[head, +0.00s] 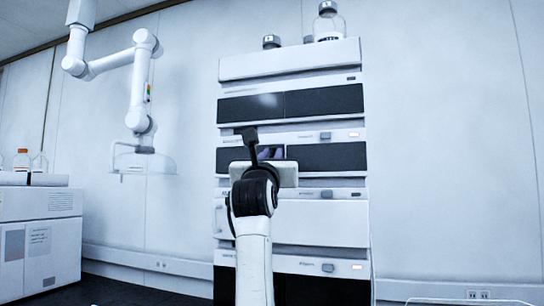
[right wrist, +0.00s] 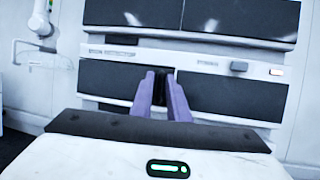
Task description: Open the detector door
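A tall stack of white modules with dark front panels (head: 333,156) stands ahead; its labels are too small to read, so I cannot tell which is the detector. My right gripper (head: 269,153) is in front of the middle dark panel row in the head view, hiding part of it. In the right wrist view, its two purplish fingers (right wrist: 162,80) point at that row, near where the left panel (right wrist: 108,82) and right panel (right wrist: 232,98) meet. The fingers are apart, with a dark gap between them. I cannot tell whether they touch the panel. My left gripper is out of view.
Bottles (head: 329,22) stand on top of the stack. A jointed white arm with a clear hood (head: 143,163) hangs at the left. A white instrument (head: 40,240) with bottles on it is at the lower left. The wall right of the stack is clear.

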